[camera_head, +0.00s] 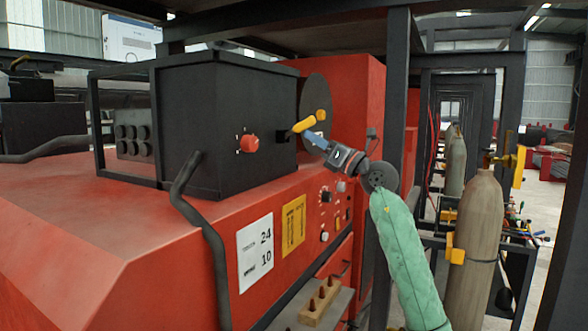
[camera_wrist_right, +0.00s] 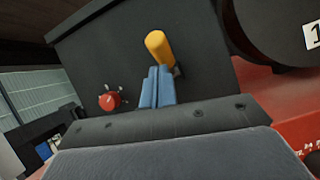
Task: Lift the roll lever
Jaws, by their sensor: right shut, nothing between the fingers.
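The roll lever, a yellow handle (camera_head: 309,122), sticks out from the side of a black box (camera_head: 222,140) on a red machine. In the right wrist view the yellow lever (camera_wrist_right: 160,48) stands just beyond the blue fingertips. My right gripper (camera_head: 307,147) is shut with nothing between its fingers, close below the lever. In the wrist view the right gripper (camera_wrist_right: 155,82) overlaps the lever's lower end; I cannot tell whether they touch. My left gripper is not in view.
A red knob (camera_head: 249,144) sits on the box left of the lever. The red machine body (camera_head: 130,220) carries labels, buttons and dials below. A dark upright post (camera_head: 397,110) and grey gas cylinders (camera_head: 474,240) stand to the right.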

